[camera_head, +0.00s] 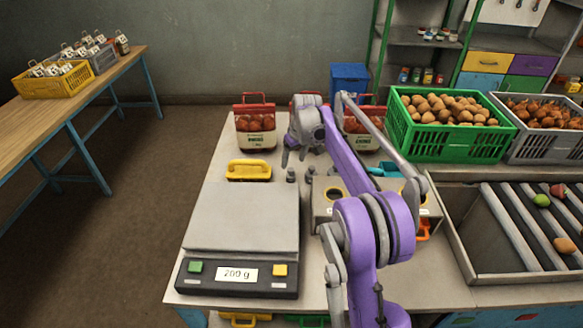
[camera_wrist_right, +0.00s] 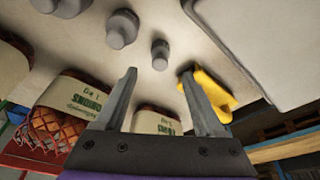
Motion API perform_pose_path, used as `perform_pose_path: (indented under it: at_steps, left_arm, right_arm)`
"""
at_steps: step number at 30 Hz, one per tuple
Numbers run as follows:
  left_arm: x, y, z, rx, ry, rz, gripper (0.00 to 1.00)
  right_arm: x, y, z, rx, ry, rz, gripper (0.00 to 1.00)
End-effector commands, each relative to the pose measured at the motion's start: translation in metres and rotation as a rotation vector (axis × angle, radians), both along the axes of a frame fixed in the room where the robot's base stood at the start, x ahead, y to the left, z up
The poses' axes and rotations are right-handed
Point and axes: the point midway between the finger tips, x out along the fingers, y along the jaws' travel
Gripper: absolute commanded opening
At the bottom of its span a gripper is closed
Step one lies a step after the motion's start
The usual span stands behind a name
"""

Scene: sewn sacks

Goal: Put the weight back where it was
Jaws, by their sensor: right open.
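Grey metal weights stand on the white table behind the scale; a small one (camera_head: 290,175) and a larger one (camera_head: 309,175) show in the head view. In the right wrist view the small weight (camera_wrist_right: 160,55) is just past my fingertips, a larger weight (camera_wrist_right: 122,28) is left of it, and a third is partly cut off at the top. My right gripper (camera_head: 294,153) is open and empty above the table, behind the weights; its spread fingers also show in the wrist view (camera_wrist_right: 158,75). The scale (camera_head: 242,215) has a bare pan and its display reads about 200 g. My left gripper is out of view.
A yellow-handled tool (camera_head: 249,170) lies behind the scale. Filled net sacks (camera_head: 255,126) stand at the table's back. A grey box with yellow-rimmed holes (camera_head: 322,207) is right of the scale, partly behind my arm. A green crate (camera_head: 440,148) of potatoes is further right.

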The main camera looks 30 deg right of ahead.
Motion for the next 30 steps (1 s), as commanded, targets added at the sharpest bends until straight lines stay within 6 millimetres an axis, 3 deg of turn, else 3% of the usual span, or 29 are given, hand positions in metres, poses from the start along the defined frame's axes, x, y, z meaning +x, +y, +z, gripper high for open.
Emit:
perform_pose_path:
  at_steps: [3, 9, 30]
  left_arm:
    - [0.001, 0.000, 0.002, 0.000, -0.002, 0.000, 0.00]
    - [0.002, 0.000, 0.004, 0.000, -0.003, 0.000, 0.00]
    - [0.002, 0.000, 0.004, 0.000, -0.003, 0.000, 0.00]
  right_arm:
    - [-0.007, 0.000, 0.025, 0.000, 0.000, -0.001, 0.71]
    - [-0.013, -0.001, 0.049, 0.000, 0.000, 0.000, 0.71]
    - [-0.015, -0.001, 0.054, 0.000, 0.000, 0.000, 0.71]
